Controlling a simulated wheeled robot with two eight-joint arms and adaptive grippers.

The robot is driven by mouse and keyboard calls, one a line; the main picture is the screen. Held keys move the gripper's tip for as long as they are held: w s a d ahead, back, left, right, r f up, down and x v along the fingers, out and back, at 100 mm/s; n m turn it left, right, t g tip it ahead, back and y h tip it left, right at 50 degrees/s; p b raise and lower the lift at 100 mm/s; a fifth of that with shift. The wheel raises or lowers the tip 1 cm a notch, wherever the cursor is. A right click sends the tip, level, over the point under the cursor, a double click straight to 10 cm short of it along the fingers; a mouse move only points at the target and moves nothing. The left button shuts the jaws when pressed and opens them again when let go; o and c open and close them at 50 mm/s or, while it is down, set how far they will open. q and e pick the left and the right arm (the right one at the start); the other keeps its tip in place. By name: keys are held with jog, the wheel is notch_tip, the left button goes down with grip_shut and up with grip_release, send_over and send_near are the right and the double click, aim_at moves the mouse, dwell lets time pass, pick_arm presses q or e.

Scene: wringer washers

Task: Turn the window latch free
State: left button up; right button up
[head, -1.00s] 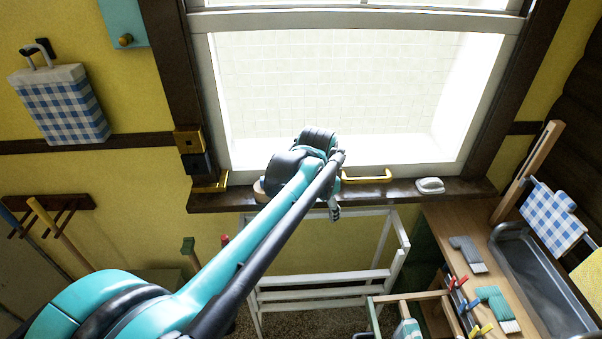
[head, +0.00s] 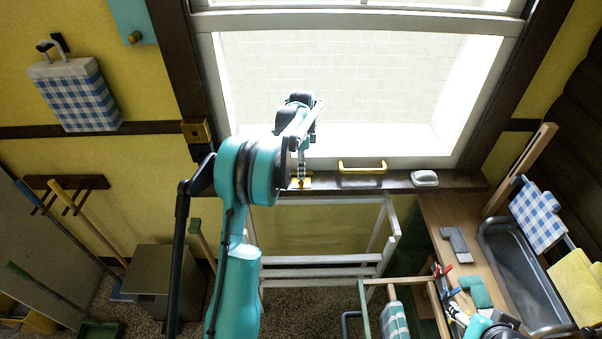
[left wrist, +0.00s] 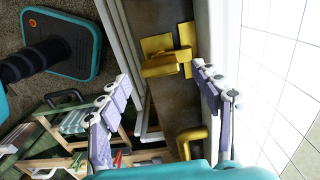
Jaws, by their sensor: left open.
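The yellow latch (left wrist: 168,62) sits on the dark window sill against the white sash. In the head view a small part of the latch (head: 300,184) shows below my left gripper (head: 303,172). In the left wrist view my left gripper (left wrist: 162,80) is open and empty, its fingers spread either side of the line to the latch. The latch lies just beyond the fingertips, with no clear contact. My right gripper (head: 462,313) seems to show at the lower right; its jaws are unclear.
A yellow sash handle (head: 362,167) is right of the latch, with a white object (head: 425,178) on the sill beyond it. The window (head: 380,95) is shut. Below stand a white frame (head: 320,262) and a wooden counter (head: 450,215) with a sink.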

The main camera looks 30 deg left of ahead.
pick_arm(q)
jog(key=shift+f, duration=1.9)
jog(key=c, duration=1.2)
jog(key=shift+o, duration=0.2)
